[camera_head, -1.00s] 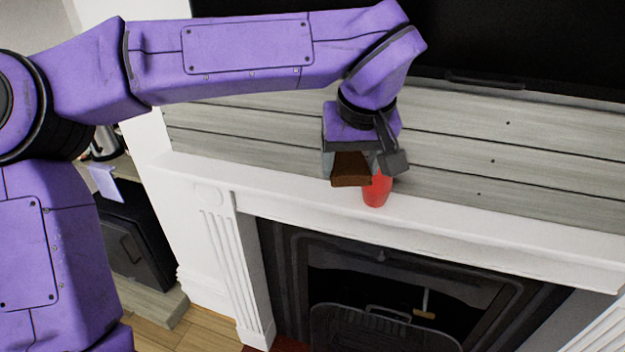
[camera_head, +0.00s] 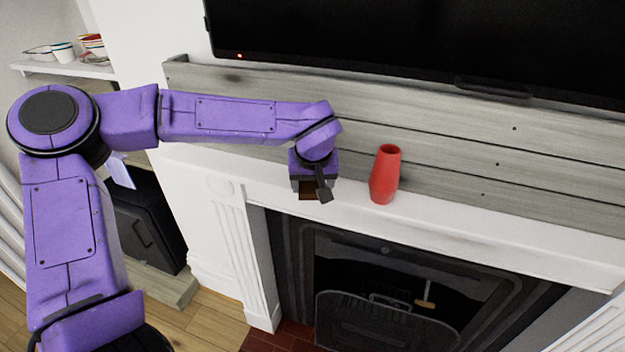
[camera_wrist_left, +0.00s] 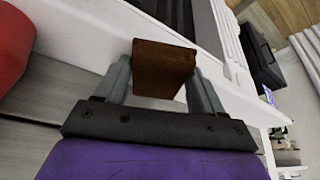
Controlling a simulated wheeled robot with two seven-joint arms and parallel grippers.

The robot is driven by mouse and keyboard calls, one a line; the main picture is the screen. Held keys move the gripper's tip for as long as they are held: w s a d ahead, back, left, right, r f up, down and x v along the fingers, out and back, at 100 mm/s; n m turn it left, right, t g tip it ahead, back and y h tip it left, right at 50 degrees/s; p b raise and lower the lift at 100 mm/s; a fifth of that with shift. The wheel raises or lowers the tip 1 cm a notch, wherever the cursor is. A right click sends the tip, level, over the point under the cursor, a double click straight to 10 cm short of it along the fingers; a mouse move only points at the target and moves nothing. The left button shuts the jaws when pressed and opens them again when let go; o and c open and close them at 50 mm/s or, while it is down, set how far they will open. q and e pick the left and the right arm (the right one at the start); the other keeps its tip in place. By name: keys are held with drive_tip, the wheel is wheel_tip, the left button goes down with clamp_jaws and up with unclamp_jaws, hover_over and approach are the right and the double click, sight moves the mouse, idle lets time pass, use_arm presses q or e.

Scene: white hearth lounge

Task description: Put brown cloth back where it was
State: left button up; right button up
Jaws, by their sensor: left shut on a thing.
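The brown cloth (camera_wrist_left: 162,70) looks like a small folded brown block in the left wrist view. My left gripper (camera_head: 311,193) is shut on it, with one finger on each side. In the head view only a dark brown bit of the cloth (camera_head: 308,196) shows below the gripper. The gripper is at the white mantel (camera_head: 470,222), left of the red vase. I cannot tell whether the cloth touches the mantel. My right gripper is not in view.
A red vase (camera_head: 385,175) stands upright on the mantel, right of the gripper and apart from it. Grey boards (camera_head: 440,140) and a black television (camera_head: 420,45) are behind. The mantel right of the vase is clear. A dark fireplace (camera_head: 390,290) is below.

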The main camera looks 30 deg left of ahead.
use_arm(q)
drive_tip(key=shift+d, duration=0.1)
drive_tip(key=o, duration=1)
drive_tip(key=shift+f, duration=0.1)
drive_tip(key=b+v, duration=0.1)
drive_tip(key=v, duration=1.1)
